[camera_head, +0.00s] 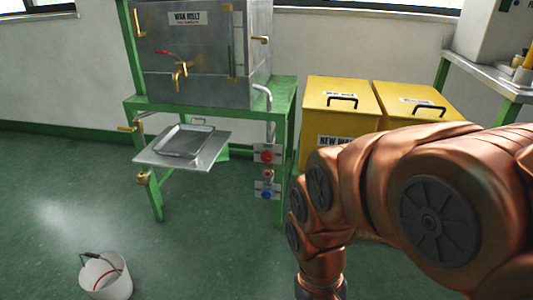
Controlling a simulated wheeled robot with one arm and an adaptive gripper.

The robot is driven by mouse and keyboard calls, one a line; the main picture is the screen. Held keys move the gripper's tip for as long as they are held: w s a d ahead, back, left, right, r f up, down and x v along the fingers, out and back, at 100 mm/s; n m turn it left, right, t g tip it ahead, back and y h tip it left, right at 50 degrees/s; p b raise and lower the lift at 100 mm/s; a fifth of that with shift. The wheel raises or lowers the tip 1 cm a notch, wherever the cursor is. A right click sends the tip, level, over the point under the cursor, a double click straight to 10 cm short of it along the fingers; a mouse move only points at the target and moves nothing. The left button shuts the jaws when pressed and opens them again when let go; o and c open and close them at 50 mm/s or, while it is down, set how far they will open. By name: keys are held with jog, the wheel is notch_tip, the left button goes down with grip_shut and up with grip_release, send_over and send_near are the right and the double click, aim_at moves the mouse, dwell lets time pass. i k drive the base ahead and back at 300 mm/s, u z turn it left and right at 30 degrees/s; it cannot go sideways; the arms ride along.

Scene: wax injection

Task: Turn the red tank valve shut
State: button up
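A steel wax melt tank (205,85) stands on a green frame at the upper left. On its front is a lever with a red handle (163,52), lying roughly level, above a brass tap (180,72). Below the tank, on the right leg of the frame, are a red round knob (266,157) and a blue round knob (266,194) on small plates. I cannot tell from the picture which red part is the tank valve. My copper-coloured arm comes in from the right and bends down to the bottom edge. My gripper is out of the picture.
A metal tray (187,141) lies on a shelf (216,148) jutting out before the tank. Two yellow lidded bins (338,108) stand to its right, partly behind my arm. A white bucket (105,277) stands on the floor at lower left. The green floor between is clear.

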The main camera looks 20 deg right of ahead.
aim_at(266, 157)
jog(key=k, duration=1.15)
jog(key=u, duration=1.05)
jog(key=i, duration=1.9)
jog(key=z, duration=0.8)
